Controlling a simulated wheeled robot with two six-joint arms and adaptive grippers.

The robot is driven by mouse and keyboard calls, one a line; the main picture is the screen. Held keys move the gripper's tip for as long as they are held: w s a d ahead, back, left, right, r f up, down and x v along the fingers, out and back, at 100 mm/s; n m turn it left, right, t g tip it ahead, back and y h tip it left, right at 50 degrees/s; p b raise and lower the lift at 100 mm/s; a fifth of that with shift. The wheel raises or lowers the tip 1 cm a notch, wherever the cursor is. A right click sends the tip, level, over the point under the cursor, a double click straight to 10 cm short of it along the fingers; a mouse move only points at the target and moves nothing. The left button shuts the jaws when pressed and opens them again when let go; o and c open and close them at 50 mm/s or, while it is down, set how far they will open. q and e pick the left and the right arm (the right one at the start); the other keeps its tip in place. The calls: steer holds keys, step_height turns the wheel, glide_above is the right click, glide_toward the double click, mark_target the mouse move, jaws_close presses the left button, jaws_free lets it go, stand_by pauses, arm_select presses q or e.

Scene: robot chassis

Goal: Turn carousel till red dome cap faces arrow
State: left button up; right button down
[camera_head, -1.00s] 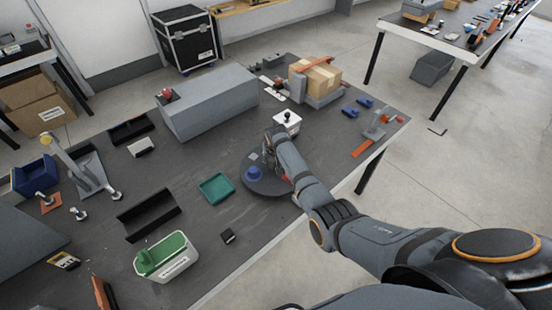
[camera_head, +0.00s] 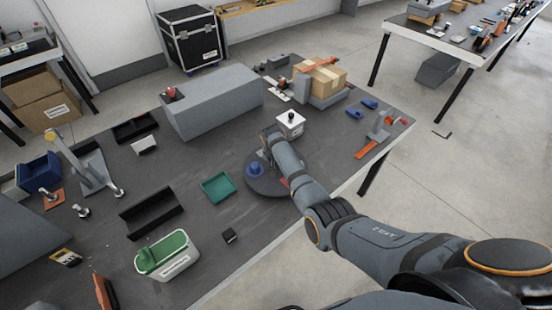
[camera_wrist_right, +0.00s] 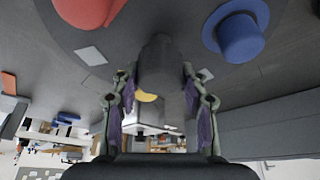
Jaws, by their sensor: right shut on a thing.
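The carousel (camera_head: 262,187) is a dark round disc near the table's front edge, partly hidden by my right arm. In the right wrist view the blue cap (camera_wrist_right: 238,38) is at upper right and a red rounded piece (camera_wrist_right: 88,10), probably the red dome cap, is cut off at the top left. My right gripper (camera_wrist_right: 158,85) is shut on a dark upright post (camera_wrist_right: 160,60) at the disc. I cannot make out the arrow for certain. My left gripper is not in view.
A green tray (camera_head: 218,188) lies left of the disc, and a white box with a dark knob (camera_head: 290,124) stands behind it. A long grey block (camera_head: 212,100) fills the back. A green-lidded bin (camera_head: 167,256) stands at front left.

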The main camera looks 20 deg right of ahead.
steer(key=shift+w+r, duration=0.2)
steer(key=shift+r, duration=0.05)
steer(key=c, duration=1)
jaws_free()
steer(key=o, duration=0.3)
steer(key=shift+s+f, duration=0.1)
steer(key=shift+s, duration=0.05)
steer(key=v, duration=1.2)
steer(key=shift+s+f, duration=0.1)
steer(key=shift+s, duration=0.05)
